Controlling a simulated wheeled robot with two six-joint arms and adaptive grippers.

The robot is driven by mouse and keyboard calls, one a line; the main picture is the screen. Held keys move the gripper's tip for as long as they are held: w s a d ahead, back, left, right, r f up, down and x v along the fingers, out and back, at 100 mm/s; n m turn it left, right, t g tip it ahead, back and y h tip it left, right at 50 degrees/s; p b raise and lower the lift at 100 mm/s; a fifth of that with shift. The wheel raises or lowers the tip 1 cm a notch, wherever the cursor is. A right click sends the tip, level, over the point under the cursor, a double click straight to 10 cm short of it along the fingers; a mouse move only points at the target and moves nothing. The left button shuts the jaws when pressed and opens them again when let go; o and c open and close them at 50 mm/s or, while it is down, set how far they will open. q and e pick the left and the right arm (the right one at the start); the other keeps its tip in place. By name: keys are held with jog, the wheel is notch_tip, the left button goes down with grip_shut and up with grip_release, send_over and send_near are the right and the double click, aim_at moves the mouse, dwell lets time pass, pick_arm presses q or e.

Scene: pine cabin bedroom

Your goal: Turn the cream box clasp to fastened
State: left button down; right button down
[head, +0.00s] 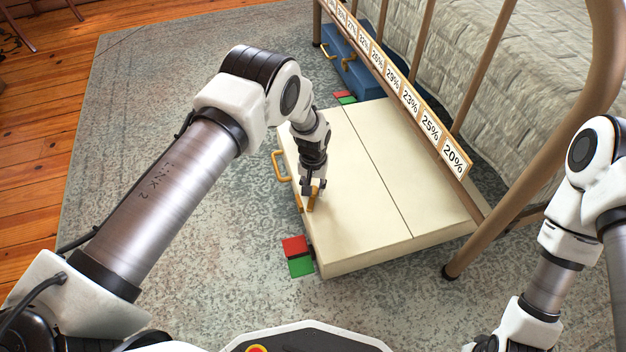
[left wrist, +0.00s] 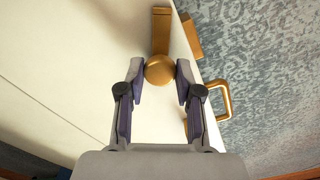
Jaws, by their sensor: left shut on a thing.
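The cream box (head: 385,215) lies on the rug with its lid down. Its brass clasp (head: 311,204) is on the lid near the left edge. In the left wrist view the clasp is a flat bar (left wrist: 161,30) with a round knob (left wrist: 159,70). My left gripper (head: 314,186) is over the lid, and its fingertips (left wrist: 160,76) are closed in on both sides of the knob. A brass block (left wrist: 190,36) sits on the box's side beside the bar. Another brass piece lower down is partly hidden by a finger. My right gripper is out of view.
A yellow handle (head: 279,166) sticks out from the box's left side. Red (head: 294,246) and green (head: 301,266) tiles lie by its near corner. A blue case (head: 352,72) stands beyond. The bed frame with a percentage strip (head: 411,105) borders the box's right. Rug on the left is clear.

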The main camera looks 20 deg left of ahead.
pick_arm(q)
jog(key=m+p, duration=0.1)
jog(key=m, duration=0.2)
jog(key=shift+r+p, duration=0.1)
jog(key=shift+p, duration=0.2)
jog(key=m+p, duration=0.1)
jog(key=m, duration=0.1)
jog(key=shift+m, duration=0.3)
jog(key=m+p, duration=0.1)
jog(key=m, duration=0.2)
jog(key=shift+m, duration=0.3)
jog(key=shift+m+p, duration=0.5)
jog(key=shift+m, duration=1)
jog(key=c, duration=0.8)
grip_release()
jog(key=shift+o, duration=0.2)
